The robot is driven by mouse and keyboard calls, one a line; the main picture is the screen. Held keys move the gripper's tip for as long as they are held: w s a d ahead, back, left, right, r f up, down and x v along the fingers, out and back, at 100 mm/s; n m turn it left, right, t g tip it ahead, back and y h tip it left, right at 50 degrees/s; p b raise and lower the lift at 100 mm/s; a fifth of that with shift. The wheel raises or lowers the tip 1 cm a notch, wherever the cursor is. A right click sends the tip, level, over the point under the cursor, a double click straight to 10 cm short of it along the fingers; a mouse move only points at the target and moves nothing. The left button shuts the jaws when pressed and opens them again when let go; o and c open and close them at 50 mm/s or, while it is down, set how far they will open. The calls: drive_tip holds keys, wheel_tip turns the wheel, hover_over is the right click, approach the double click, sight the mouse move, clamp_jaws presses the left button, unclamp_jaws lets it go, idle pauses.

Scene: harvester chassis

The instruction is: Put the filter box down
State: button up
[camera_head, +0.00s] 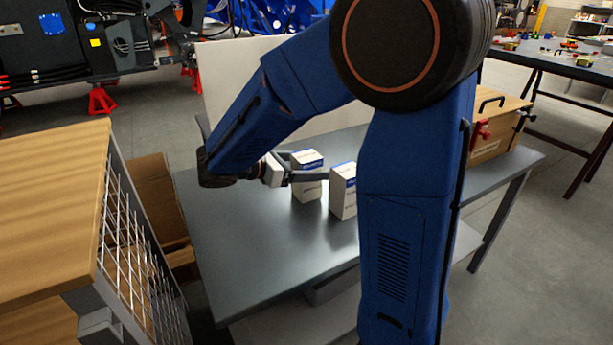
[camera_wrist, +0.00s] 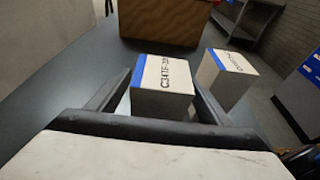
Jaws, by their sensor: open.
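A white filter box (camera_head: 307,188) with a blue-edged top stands upright on the grey table (camera_head: 240,240). In the wrist view this box (camera_wrist: 162,103) sits between the two dark fingers of my gripper (camera_wrist: 160,92), with dark lettering on its top. The fingers are open on either side of it; whether either one touches it I cannot tell. In the head view my gripper (camera_head: 308,170) reaches the box from the left, and its near finger crosses in front of the box. A second, similar white box (camera_head: 343,192) stands to the right, also seen in the wrist view (camera_wrist: 226,78).
A wooden case (camera_head: 495,130) with red clamps stands at the table's right end; it shows at the top of the wrist view (camera_wrist: 165,20). A pale panel (camera_head: 235,85) rises behind the table. A wood-topped rack (camera_head: 50,200) is at left. The table's front left is clear.

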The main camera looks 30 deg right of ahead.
drive_tip(key=shift+x, duration=1.3)
drive_tip(key=c, duration=1.6)
drive_tip(key=shift+r, duration=5.05)
